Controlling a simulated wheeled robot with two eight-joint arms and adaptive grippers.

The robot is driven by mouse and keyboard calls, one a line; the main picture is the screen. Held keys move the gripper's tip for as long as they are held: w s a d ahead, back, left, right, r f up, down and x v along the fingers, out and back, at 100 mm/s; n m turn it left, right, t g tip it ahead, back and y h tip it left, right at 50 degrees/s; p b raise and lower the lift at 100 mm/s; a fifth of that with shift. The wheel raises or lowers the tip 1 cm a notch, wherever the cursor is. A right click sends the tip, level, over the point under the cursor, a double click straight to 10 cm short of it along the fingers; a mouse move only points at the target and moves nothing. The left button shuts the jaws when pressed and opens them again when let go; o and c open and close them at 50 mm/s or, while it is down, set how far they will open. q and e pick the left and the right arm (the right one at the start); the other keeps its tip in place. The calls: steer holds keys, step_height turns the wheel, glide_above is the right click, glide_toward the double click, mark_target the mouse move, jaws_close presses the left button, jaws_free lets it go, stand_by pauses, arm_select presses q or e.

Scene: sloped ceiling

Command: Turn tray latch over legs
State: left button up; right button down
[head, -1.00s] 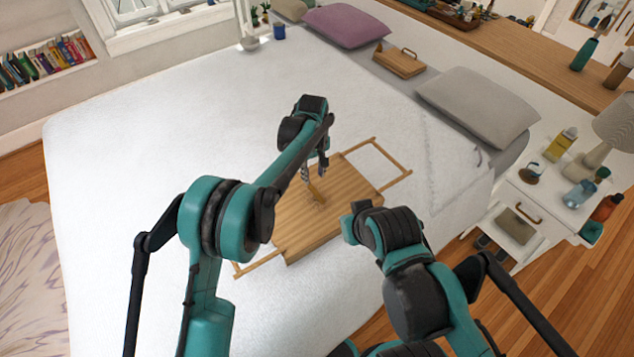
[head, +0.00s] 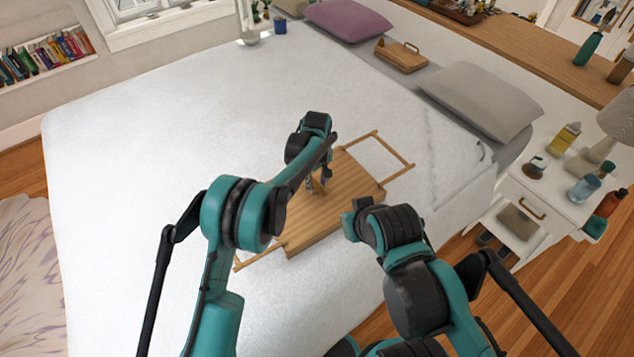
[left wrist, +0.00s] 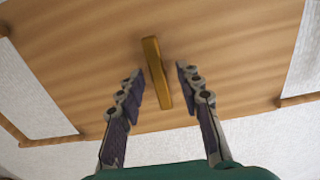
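The wooden tray (head: 345,188) lies upside down on the bed, its legs folded outward. One leg frame (head: 404,168) sticks out at the upper right and another (head: 246,264) at the lower left. The brass-coloured latch (left wrist: 157,75) is a short bar on the tray's underside; in the head view it is mostly hidden by my left gripper (head: 318,182). In the left wrist view my left gripper (left wrist: 160,82) is open, with one finger on each side of the latch and a gap to both. My right arm is low at the centre right; its gripper fingers are not visible.
The bed (head: 150,150) is clear around the tray. A small wooden box (head: 402,55) and pillows (head: 480,100) lie along its far right side. A white nightstand (head: 545,200) with bottles and a lamp stands at the right.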

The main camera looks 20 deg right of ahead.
arm_select(q)
jaws_close()
steer(key=shift+m, duration=0.3)
steer(key=m, duration=1.1)
steer(key=shift+m, duration=0.4)
steer(key=m, duration=0.5)
steer(key=shift+m, duration=0.3)
steer(key=shift+o, duration=1)
jaws_free()
